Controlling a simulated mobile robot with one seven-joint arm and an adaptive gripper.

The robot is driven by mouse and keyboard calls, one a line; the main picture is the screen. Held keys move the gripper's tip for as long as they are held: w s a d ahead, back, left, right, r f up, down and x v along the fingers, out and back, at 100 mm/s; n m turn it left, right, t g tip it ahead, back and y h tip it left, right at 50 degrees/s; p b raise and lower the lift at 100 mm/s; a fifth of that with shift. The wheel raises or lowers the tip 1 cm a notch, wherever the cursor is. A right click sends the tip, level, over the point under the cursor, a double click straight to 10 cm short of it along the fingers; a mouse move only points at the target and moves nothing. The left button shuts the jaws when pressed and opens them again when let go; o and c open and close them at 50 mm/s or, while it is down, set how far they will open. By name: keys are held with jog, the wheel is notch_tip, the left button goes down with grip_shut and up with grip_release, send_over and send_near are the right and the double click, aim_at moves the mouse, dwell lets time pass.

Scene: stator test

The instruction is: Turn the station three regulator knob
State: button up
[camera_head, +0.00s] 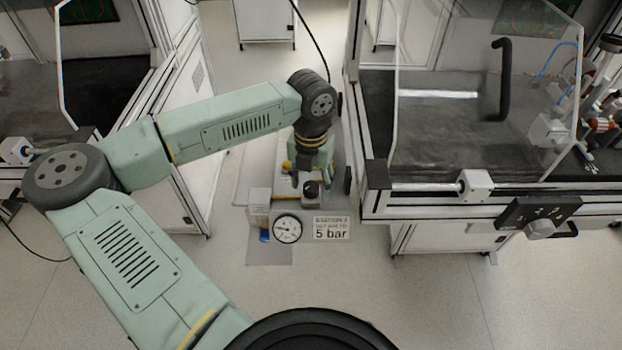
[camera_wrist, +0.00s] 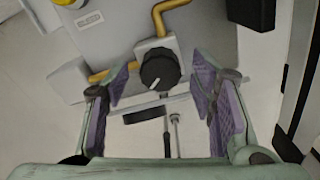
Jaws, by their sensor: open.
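The black regulator knob (camera_wrist: 160,70) with a white pointer line sits on a pale block in the wrist view. Its line points to the lower left. In the wrist view my gripper (camera_wrist: 161,82) is open, with one purple-padded finger on each side of the knob and gaps between. A round gauge (camera_head: 287,228) stands at the station's front; its reading is too small to tell. The sign (camera_head: 331,228) beside it shows "STATION" and "5 bar"; the station number is unclear.
A brass pipe (camera_wrist: 172,8) bends into the block, and a black block (camera_wrist: 250,12) lies to its right. A clear-guarded bench (camera_head: 440,190) stands close on the right in the head view. A white cabinet (camera_head: 180,150) stands on the left.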

jog(key=shift+f, duration=0.2)
jog(key=c, duration=1.1)
jog(key=shift+c, duration=0.2)
jog(key=shift+f+b, duration=0.1)
jog(key=shift+b, duration=0.3)
